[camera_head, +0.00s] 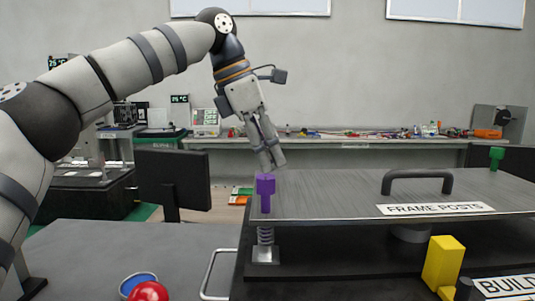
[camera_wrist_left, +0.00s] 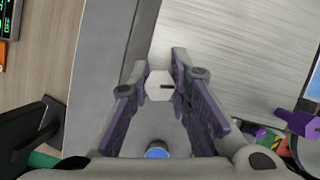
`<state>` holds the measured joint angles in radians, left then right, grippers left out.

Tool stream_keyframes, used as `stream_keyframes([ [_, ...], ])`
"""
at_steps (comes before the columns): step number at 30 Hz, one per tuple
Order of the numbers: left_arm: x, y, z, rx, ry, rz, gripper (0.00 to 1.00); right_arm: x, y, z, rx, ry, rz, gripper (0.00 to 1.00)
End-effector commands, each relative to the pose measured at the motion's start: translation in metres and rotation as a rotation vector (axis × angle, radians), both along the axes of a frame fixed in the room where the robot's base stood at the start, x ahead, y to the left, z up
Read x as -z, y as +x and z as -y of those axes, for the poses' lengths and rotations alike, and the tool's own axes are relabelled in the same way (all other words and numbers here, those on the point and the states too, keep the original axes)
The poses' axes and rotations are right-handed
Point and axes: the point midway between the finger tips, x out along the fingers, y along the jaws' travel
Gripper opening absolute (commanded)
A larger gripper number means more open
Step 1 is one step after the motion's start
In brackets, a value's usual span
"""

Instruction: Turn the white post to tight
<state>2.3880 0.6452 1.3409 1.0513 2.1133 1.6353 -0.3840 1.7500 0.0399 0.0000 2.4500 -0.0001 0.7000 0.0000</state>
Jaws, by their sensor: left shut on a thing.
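The white post (camera_wrist_left: 159,86) shows in the left wrist view as a pale hexagonal head with a short dark mark on its right half. It stands at the edge of the grey metal plate. My left gripper (camera_wrist_left: 160,84) is shut on it, one fingertip on each side. In the head view my left gripper (camera_head: 272,163) reaches down to the far left corner of the plate (camera_head: 330,190), and the white post is hidden there. My right gripper is not in view.
A purple post (camera_head: 265,190) stands at the plate's near left corner, close to my left gripper. A black handle (camera_head: 418,176) rises from the plate. A red ball (camera_head: 149,292) is at the front left.

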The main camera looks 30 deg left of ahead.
Motion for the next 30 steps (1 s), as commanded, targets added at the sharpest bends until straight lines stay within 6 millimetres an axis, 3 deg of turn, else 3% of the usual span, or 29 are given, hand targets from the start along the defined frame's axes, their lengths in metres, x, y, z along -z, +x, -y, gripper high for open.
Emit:
stream_keyframes([
  [12, 0.0011, 0.0005, 0.0003, 0.229, -0.001, -0.002, 0.00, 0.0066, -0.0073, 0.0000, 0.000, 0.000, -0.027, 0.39],
  [30, -0.0001, -0.0003, 0.0001, 0.288, 0.001, 0.000, 0.00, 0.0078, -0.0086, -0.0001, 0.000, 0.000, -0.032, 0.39],
])
